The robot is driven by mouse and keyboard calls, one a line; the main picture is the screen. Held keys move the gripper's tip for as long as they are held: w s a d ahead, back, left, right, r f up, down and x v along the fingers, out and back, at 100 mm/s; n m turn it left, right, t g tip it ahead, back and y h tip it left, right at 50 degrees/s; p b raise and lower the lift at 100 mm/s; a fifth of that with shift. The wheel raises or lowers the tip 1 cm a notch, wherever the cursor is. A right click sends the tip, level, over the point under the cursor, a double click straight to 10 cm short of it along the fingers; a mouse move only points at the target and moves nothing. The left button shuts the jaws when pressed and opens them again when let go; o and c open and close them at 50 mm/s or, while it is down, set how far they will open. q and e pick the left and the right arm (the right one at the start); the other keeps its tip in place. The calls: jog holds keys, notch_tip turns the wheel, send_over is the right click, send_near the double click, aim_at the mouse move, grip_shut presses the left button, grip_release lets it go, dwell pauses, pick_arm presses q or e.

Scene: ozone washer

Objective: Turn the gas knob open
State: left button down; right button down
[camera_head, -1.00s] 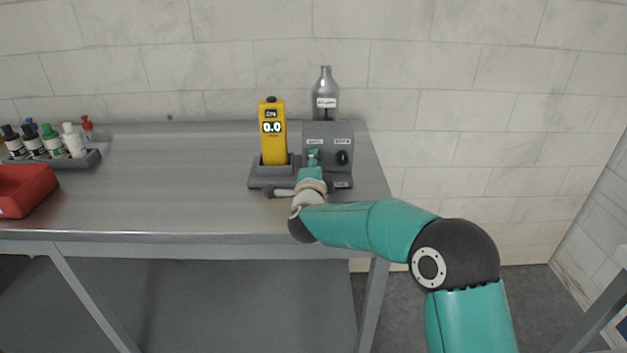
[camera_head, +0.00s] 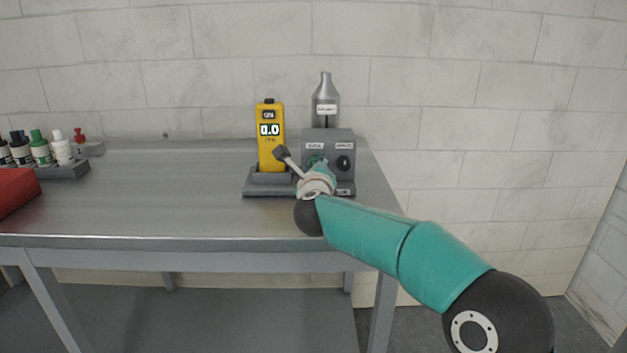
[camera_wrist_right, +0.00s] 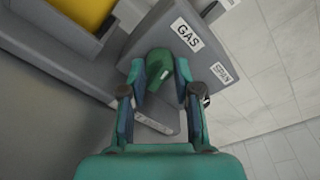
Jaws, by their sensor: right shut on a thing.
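The green gas knob (camera_wrist_right: 180,58) sits on the face of a grey control box (camera_head: 338,139), under the GAS label (camera_wrist_right: 186,33). A short white mark shows on the knob. My right gripper (camera_wrist_right: 162,78) has a finger on each side of the knob and is shut on it. In the right wrist view the box and label look tilted. In the head view my right wrist and hand (camera_head: 316,180) cover most of the knob. A black knob (camera_head: 344,163) is to its right on the same box. My left gripper is not in view.
A yellow meter (camera_head: 270,140) reading 0.0 stands in a grey holder left of the box. A silver bottle (camera_head: 325,95) is behind the box. A bottle rack (camera_head: 65,170) and a red bin (camera_head: 12,190) are at the left. The bench middle is clear.

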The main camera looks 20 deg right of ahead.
jog(key=shift+d+f+m+b, duration=0.1)
jog(key=shift+f+m+b, duration=0.4)
jog(key=shift+m+b, duration=0.45)
jog(key=shift+m, duration=0.25)
jog(key=c, duration=0.8)
grip_release()
jog(key=shift+r, duration=0.1)
jog(key=shift+c, duration=0.2)
jog(key=shift+r, duration=0.15)
jog(key=shift+s+a+r, duration=0.15)
jog(key=shift+s+a, duration=0.05)
jog(key=shift+s, duration=0.2)
jog(key=v, duration=1.1)
jog(key=shift+d, duration=0.15)
